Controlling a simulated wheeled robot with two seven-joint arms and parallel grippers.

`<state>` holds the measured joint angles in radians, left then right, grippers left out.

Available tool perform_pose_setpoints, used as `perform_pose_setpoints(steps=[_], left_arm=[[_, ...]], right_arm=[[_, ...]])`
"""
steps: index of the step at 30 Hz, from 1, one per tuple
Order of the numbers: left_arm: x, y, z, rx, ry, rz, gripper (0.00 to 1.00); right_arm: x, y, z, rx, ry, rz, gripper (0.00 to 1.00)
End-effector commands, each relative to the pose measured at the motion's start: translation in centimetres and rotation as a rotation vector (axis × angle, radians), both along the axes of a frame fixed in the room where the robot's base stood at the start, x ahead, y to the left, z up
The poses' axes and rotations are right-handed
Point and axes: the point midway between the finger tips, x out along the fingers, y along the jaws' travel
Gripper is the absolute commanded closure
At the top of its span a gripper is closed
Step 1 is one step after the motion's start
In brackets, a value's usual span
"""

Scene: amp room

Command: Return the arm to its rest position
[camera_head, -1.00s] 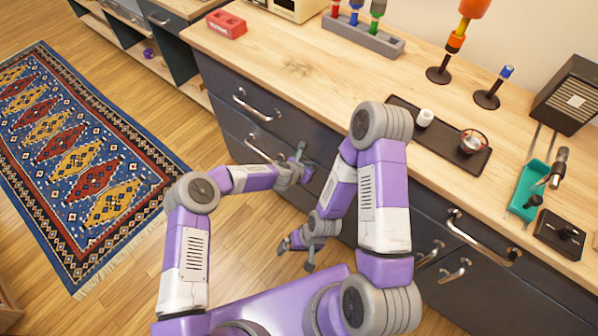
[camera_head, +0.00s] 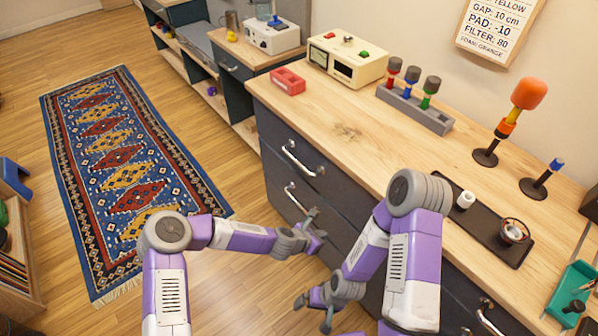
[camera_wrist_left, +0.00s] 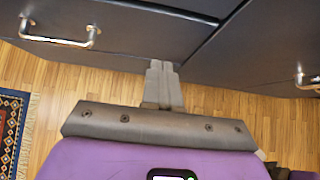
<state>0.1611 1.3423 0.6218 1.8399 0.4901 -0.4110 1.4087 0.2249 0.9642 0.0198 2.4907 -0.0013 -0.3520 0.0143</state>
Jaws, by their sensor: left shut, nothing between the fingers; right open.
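My left gripper (camera_head: 318,228) is in front of the dark drawer fronts, below the wooden counter. In the left wrist view its fingers (camera_wrist_left: 161,75) are together with nothing between them, above the wood floor and close to the cabinet fronts. My right gripper (camera_head: 318,304) is lower and nearer, over the floor in front of the cabinet. It is open and empty. Both arms are bent, and my right arm's elbow rises in front of the counter edge.
The counter (camera_head: 330,115) carries a red block (camera_head: 288,81), a cream device (camera_head: 348,62), a grey rack (camera_head: 415,108), an orange-topped stand (camera_head: 527,95) and a dark tray (camera_head: 480,220). Drawer handles (camera_head: 297,160) stick out near my left gripper. A patterned rug (camera_head: 125,165) lies left on open floor.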

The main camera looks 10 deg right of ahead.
Motion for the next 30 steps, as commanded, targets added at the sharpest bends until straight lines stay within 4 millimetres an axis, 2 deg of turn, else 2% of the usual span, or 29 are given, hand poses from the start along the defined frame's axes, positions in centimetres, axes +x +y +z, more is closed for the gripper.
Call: perform_pose_setpoints(steps=[5, 8, 11, 15, 21, 25, 30], left_arm=[[-0.1, 0.2, -0.1, 0.009, -0.007, -0.011, 1.0], [-1.0, 1.4, -0.8, 0.066, -0.059, -0.089, 1.0], [-2.9, 4.2, -2.1, 0.188, -0.167, -0.267, 1.0], [-7.1, 10.4, -4.2, 0.401, -0.351, -0.634, 1.0], [-14.0, 19.1, -5.3, 0.595, -0.548, -1.165, 1.0], [-17.6, 22.9, -5.1, 0.634, -0.628, -1.412, 1.0], [-19.9, 25.0, -4.8, 0.641, -0.681, -1.566, 1.0]], right_arm=[[0.0, 0.0, 0.0, 0.0, 0.0, 0.0, 0.0], [0.0, 0.0, 0.1, 0.0, 0.0, 0.0, 0.0], [0.0, 0.0, 0.2, 0.0, 0.0, 0.0, 0.0], [0.0, 0.0, 0.5, 0.0, 0.0, 0.0, 0.0], [0.0, 0.0, 0.9, 0.0, 0.0, 0.0, 0.0], [0.0, 0.0, 1.0, 0.0, 0.0, 0.0, 0.0], [0.0, 0.0, 1.1, 0.0, 0.0, 0.0, 0.0]])
